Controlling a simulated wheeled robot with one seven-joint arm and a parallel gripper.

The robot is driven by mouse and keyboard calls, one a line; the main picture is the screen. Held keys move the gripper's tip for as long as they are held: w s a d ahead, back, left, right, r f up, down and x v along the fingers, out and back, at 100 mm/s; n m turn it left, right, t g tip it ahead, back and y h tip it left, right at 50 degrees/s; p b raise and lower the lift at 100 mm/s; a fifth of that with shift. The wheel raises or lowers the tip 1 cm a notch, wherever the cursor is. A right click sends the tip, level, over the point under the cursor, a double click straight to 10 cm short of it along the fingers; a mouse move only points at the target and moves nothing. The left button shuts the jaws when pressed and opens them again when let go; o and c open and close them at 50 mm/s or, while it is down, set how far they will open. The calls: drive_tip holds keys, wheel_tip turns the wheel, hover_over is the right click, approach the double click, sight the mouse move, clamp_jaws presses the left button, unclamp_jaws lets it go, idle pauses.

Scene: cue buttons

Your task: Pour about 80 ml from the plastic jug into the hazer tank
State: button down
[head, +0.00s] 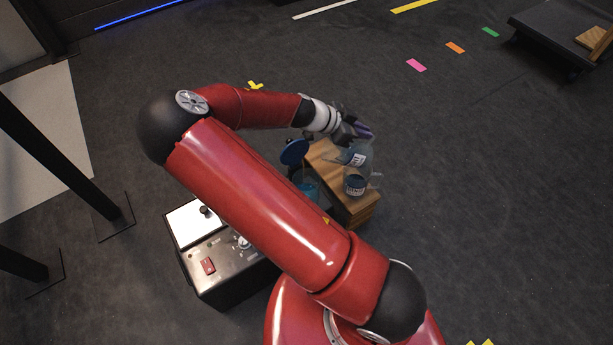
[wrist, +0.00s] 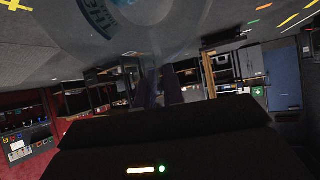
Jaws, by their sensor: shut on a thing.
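My gripper (head: 362,131), with purple fingers, is shut on a clear plastic jug (head: 352,156) with a dark-and-white label. It holds the jug above the wooden crate, and the jug looks tilted, its left end towards the tank. The held jug also fills the top of the wrist view (wrist: 125,30); the level of its contents is unclear. The hazer tank (head: 309,190) is a blue container with its round blue lid (head: 294,152) raised. My arm partly hides the tank, and its opening is hard to see. I cannot tell whether any liquid is flowing.
A second labelled jug (head: 355,186) stands on the wooden crate (head: 360,213), just below the held one. A dark stand is at the upper right. Open dark floor lies right of the crate.

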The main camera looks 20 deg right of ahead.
drive_tip(key=shift+d+f+y, duration=0.2)
drive_tip(key=shift+d+y, duration=0.1)
drive_tip(key=shift+y, duration=0.4)
drive_tip(key=shift+d, duration=0.15)
idle(1.1)
drive_tip(key=shift+d+y, duration=0.15)
drive_tip(key=shift+y, duration=0.15)
drive_tip(key=shift+d+f+y, duration=0.25)
drive_tip(key=shift+d+y, duration=0.35)
drive_tip(key=shift+y, duration=0.3)
drive_tip(key=shift+d+f+y+b, duration=0.3)
drive_tip(key=shift+d+y+b, duration=0.1)
drive_tip(key=shift+d+y, duration=0.4)
drive_tip(key=d+f+y+b, duration=0.4)
drive_tip(key=y+b, duration=0.2)
drive_tip(key=shift+w+f+b, duration=0.15)
drive_tip(key=shift+f+b, duration=0.15)
drive_tip(key=shift+f, duration=0.05)
